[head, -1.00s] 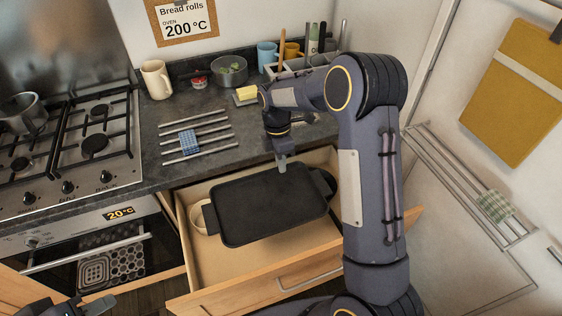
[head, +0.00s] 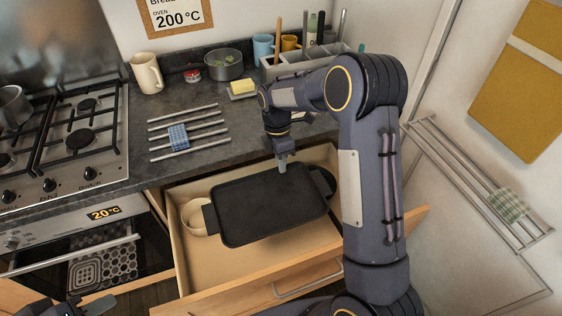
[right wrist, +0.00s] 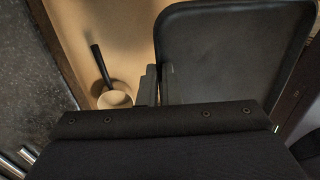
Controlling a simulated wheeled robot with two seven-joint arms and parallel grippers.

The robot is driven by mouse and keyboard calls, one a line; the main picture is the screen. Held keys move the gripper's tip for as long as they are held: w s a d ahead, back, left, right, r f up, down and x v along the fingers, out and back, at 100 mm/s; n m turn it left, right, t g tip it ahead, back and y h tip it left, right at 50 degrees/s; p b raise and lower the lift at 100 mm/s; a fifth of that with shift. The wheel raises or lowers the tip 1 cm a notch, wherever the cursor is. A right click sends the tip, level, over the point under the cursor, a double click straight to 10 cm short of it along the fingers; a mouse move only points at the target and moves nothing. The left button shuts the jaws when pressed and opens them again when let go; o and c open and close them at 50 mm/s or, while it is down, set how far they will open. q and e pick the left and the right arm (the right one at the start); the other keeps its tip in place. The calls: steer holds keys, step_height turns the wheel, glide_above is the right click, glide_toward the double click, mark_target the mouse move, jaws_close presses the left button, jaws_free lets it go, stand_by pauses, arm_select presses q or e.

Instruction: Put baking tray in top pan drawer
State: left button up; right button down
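The dark baking tray (head: 265,208) is level over the open pan drawer (head: 200,268), within its outline as far as I can see. How high it is above the drawer floor is hard to tell. My right gripper (head: 282,165) is shut on the tray's far rim. In the right wrist view, the fingers (right wrist: 159,88) close around the edge of the tray (right wrist: 225,60). A cream pan (head: 192,218) sits in the drawer at the left, partly under the tray; its black handle shows in the right wrist view. My left gripper (head: 88,307) is at the bottom left, mostly cut off.
The counter above holds metal bars with a blue cloth (head: 178,136), a mug (head: 146,72), a pot (head: 224,66) and a utensil holder (head: 295,65). The hob and oven (head: 95,250) stand left. A wall rack (head: 480,185) is at right.

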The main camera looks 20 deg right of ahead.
step_height(320, 180, down, 36)
steer(key=b, duration=3.3)
steer(key=shift+r+b, duration=0.2)
steer(key=shift+b, duration=0.15)
steer(key=shift+f+b, duration=0.3)
steer(key=shift+f, duration=0.3)
steer(key=c, duration=1.5)
jaws_free()
steer(key=shift+c, duration=0.2)
step_height(320, 180, up, 8)
steer(key=w+p, duration=0.1)
steer(key=p, duration=0.1)
steer(key=shift+w, duration=0.25)
